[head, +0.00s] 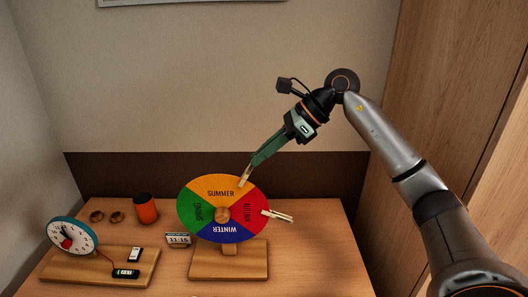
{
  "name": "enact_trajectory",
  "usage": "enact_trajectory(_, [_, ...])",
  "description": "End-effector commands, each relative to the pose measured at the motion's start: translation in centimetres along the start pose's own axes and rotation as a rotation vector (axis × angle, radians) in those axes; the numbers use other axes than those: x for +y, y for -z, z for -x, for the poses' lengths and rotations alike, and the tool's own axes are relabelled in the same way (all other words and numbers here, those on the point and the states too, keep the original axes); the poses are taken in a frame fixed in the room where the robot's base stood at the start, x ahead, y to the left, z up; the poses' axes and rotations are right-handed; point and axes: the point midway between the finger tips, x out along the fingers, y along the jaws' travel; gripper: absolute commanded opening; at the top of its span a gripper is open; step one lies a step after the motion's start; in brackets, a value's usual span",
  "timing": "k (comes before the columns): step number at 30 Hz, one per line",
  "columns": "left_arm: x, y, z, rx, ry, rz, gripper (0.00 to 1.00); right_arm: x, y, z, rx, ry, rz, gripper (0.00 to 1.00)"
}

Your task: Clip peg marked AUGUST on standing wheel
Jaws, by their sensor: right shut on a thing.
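The round wheel (224,192) stands upright on a wooden base (228,268). Its quarters are orange SUMMER at the top, red AUTUMN at right, blue WINTER at the bottom and green SPRING at left. My right gripper (251,167) comes down from the upper right, shut on a pale wooden peg (243,182). The peg overlaps the upper right rim in the SUMMER quarter; I cannot tell whether it grips the rim. Its marking is not legible. A second pale peg (281,217) sticks out from the right rim at the AUTUMN quarter. My left gripper is not in view.
A teaching clock (72,235) on a wooden board stands at left, with black dark-faced parts (126,273) on it. A small card reading 11:15 (178,240), an orange cup (146,208) and two brown rings (117,217) lie nearby. The table's right side (320,255) is clear.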

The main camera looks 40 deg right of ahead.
Motion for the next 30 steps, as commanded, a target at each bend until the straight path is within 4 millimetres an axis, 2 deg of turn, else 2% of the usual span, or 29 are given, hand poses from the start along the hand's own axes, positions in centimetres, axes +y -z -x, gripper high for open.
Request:
enact_trajectory(8, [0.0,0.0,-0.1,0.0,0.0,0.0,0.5,0.0,0.1,-0.2,0.0,0.0,0.0,0.0])
enact_trajectory(9, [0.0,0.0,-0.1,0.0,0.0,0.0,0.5,0.0,0.1,-0.2,0.0,0.0,0.0,0.11])
enact_trajectory(18, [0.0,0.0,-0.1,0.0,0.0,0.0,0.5,0.0,0.1,-0.2,0.0,0.0,0.0,0.45])
enact_trajectory(26, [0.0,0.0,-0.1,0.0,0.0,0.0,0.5,0.0,0.1,-0.1,0.0,0.0,0.0,0.45])
enact_trajectory(30, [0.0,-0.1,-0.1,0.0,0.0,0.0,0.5,-0.1,0.0,1.0,-0.001,0.003,0.0,0.45])
